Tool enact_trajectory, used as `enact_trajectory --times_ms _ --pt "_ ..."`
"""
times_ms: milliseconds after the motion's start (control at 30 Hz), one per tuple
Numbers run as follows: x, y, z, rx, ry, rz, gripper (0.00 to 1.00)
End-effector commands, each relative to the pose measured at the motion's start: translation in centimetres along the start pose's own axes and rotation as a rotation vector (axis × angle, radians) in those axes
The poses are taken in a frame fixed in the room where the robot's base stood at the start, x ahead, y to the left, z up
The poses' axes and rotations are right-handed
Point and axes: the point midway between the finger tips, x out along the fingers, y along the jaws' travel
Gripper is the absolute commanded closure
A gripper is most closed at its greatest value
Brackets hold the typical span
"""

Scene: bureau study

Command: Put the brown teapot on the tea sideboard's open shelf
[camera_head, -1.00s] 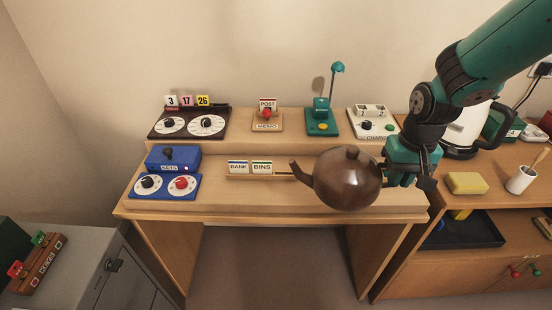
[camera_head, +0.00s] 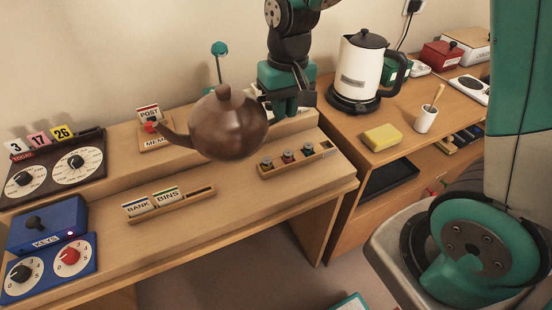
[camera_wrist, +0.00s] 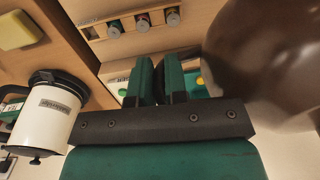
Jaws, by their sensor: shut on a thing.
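The brown teapot (camera_head: 228,125) hangs in the air above the desk, roughly upright, its spout pointing left. My gripper (camera_head: 285,103) is at the teapot's right side and is shut on it; the handle is mostly hidden. In the wrist view the teapot (camera_wrist: 268,60) fills the upper right, beside my gripper's fingers (camera_wrist: 165,78). The tea sideboard (camera_head: 345,136) stands right of the desk. Its open shelf, below the top, holds a dark tray (camera_head: 388,182); part of the shelf is out of sight.
On the sideboard top are a white kettle (camera_head: 364,72), a yellow sponge (camera_head: 382,138) and a white cup (camera_head: 426,119). My body fills the lower right.

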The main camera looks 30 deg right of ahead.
Motion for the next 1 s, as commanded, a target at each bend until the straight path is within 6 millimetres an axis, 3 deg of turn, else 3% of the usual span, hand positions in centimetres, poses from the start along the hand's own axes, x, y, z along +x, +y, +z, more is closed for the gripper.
enact_trajectory --times_ms 200,400,800,1000 --pt "6.1 0.3 0.1 0.0 -0.005 0.001 1.0" --pt "9.9 0.5 0.0 -0.001 -0.001 0.0 1.0" --pt "14.2 0.7 0.0 -0.001 -0.001 0.0 1.0" --pt "14.8 0.7 -0.1 -0.001 0.003 -0.001 1.0"
